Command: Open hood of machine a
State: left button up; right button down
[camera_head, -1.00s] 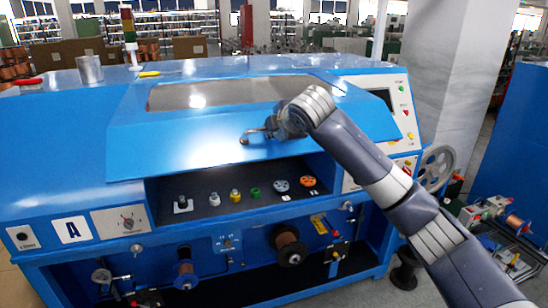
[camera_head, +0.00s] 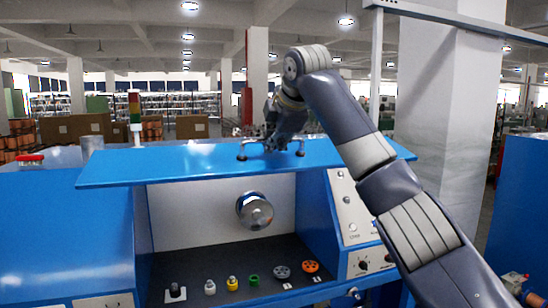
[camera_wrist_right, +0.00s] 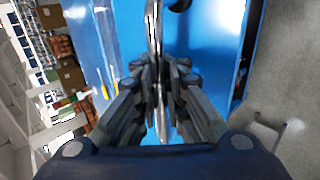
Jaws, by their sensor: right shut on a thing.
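The blue hood (camera_head: 200,168) of machine A (camera_head: 70,230) is raised, and its panel now lies nearly flat, seen almost edge-on. A metal bar handle (camera_head: 243,153) stands on the hood. My right gripper (camera_head: 272,143) is at the middle of this handle, its fingertips partly hidden by my own wrist. In the right wrist view the fingers (camera_wrist_right: 158,82) are closed around the metal handle (camera_wrist_right: 153,32), with the blue hood behind. My left gripper is not in view.
Under the hood a silver round part (camera_head: 255,211) sits on the pale back wall. Several small pulleys, including an orange one (camera_head: 310,267), stand on the dark shelf. A signal tower (camera_head: 135,115) rises behind. A pillar (camera_head: 440,110) stands at right.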

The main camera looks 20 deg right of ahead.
jog(key=shift+w+r, duration=0.1)
jog(key=shift+r, duration=0.4)
jog(key=c, duration=1.7)
grip_release()
jog(key=shift+o, duration=0.2)
jog(key=shift+s+d+r, duration=0.1)
jog(key=shift+s, duration=0.1)
